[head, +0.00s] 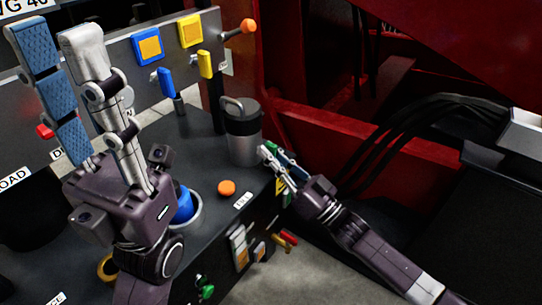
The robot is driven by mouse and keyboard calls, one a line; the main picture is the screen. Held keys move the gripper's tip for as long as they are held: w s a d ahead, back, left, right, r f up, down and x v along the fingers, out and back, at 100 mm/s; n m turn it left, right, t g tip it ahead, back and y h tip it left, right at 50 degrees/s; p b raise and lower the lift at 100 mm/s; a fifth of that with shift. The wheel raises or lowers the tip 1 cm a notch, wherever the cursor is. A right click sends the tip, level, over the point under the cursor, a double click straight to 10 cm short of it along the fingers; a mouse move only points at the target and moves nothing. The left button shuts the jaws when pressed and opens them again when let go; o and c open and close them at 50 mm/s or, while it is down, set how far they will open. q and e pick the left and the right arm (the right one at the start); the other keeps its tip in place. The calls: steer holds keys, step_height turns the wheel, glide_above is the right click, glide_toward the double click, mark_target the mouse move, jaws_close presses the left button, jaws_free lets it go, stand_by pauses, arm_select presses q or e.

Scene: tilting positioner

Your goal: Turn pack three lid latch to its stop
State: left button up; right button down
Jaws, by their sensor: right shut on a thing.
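My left gripper (58,45) is large in the left foreground, fingers raised and spread apart with nothing between them. My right gripper (270,153) is at the right edge of the dark bench, just below the grey canister. I cannot tell for sure that this part is the pack three lid latch, and no pack three label is readable.
The dark bench (190,130) carries a grey canister (243,135), an orange knob (227,188) and a blue cylinder (183,205) in a ring. A panel (125,45) with blue and yellow squares stands behind. Black cables (400,140) and a red frame (400,155) are at right.

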steer(key=shift+f+n+g+y, duration=0.1)
steer(key=shift+n+g+y, duration=0.55)
steer(key=shift+n, duration=1.15)
steer(key=c, duration=2)
jaws_free()
steer(key=v, duration=1.2)
